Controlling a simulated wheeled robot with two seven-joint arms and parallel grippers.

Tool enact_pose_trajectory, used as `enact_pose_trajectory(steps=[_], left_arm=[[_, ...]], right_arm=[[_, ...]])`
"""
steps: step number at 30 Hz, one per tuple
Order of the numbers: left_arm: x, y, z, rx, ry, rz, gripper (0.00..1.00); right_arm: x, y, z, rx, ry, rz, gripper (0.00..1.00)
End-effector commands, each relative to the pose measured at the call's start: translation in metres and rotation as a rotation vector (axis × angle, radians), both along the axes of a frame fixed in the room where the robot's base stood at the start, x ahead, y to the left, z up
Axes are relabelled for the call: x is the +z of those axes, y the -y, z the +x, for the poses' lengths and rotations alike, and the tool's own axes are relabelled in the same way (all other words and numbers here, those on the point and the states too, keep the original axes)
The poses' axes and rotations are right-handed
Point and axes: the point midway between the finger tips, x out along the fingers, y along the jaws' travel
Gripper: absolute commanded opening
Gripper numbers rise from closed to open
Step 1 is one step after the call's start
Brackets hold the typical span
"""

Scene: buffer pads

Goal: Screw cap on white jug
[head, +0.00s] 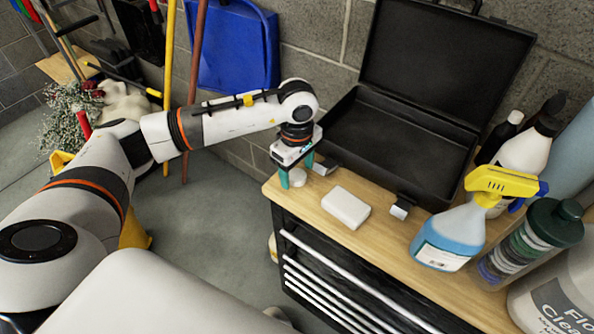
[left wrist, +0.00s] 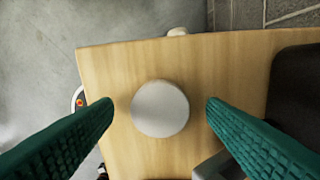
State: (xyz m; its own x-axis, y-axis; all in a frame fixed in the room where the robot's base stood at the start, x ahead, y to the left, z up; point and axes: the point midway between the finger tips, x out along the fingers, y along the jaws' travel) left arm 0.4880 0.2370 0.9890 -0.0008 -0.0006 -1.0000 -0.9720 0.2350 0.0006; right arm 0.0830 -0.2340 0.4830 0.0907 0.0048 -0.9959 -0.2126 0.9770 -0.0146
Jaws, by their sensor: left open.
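A round white disc, which looks like the cap (head: 297,178), lies flat on the wooden top near its left corner; it also shows in the left wrist view (left wrist: 160,108). My left gripper (head: 297,169) is open above it, pointing down. In the left wrist view its two teal fingers (left wrist: 160,104) stand on either side of the disc, with a gap on each side. A large whitish jug (head: 560,295) with a "Floor Cleaner" label stands at the lower right, cut off by the picture edge. Its mouth is not visible. My right gripper is not in view.
The wooden top (head: 385,236) belongs to a black drawer cabinet. A white block (head: 345,207) lies on it. An open black case (head: 400,140) stands behind. A blue spray bottle (head: 450,235) and a dark-capped clear container (head: 530,240) crowd the right side.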

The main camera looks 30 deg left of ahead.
Motion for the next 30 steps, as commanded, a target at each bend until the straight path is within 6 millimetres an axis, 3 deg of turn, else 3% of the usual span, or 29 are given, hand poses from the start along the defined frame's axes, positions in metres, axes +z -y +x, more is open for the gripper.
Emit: enact_pose_trajectory(steps=[12, 21, 30], left_arm=[[-0.0064, 0.0000, 0.0001, 0.000, 0.001, 0.001, 0.66], [-0.0061, -0.0001, 0.0001, 0.000, 0.001, 0.001, 0.19], [-0.0055, -0.0001, 0.0002, 0.000, 0.001, 0.001, 0.18]], right_arm=[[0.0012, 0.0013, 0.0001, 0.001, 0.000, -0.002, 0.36], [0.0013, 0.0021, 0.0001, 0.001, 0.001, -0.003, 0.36], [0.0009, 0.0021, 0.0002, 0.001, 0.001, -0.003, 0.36]])
